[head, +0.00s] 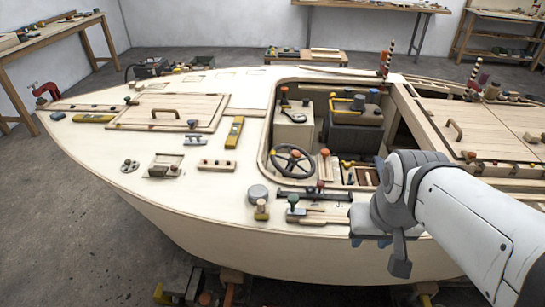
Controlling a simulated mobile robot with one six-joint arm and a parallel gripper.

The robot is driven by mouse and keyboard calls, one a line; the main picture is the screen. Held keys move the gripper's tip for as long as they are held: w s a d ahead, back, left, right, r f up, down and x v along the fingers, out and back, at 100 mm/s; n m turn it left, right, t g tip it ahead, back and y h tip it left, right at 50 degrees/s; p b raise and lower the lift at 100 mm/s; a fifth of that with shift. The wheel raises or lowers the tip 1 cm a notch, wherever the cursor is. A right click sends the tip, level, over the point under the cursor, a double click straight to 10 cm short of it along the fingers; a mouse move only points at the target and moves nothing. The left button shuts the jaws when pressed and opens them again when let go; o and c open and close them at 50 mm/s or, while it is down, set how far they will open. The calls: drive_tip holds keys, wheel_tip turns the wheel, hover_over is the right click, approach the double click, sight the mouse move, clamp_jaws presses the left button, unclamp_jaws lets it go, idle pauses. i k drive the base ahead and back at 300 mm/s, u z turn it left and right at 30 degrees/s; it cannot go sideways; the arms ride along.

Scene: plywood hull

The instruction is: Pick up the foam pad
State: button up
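I cannot pick out a foam pad with certainty in the head view. My gripper (366,238) is at the right of centre, over the near edge of the boat's deck (225,205). My white and grey arm comes in from the lower right and hides part of the deck and cockpit side. The gripper's fingers are small and partly hidden, so I cannot tell whether they hold anything.
A black steering wheel (291,160) stands in the open cockpit. A grey round cap (258,193), a yellow level (235,130) and several small fittings lie on the deck. A wooden workbench (45,42) stands at the left. Grey floor surrounds the hull.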

sight(261, 211)
drive_tip(key=z, duration=2.25)
drive_tip(key=k, duration=0.35)
drive_tip(key=u, duration=2.4)
drive_tip(key=i, duration=0.5)
drive_tip(key=z, duration=0.1)
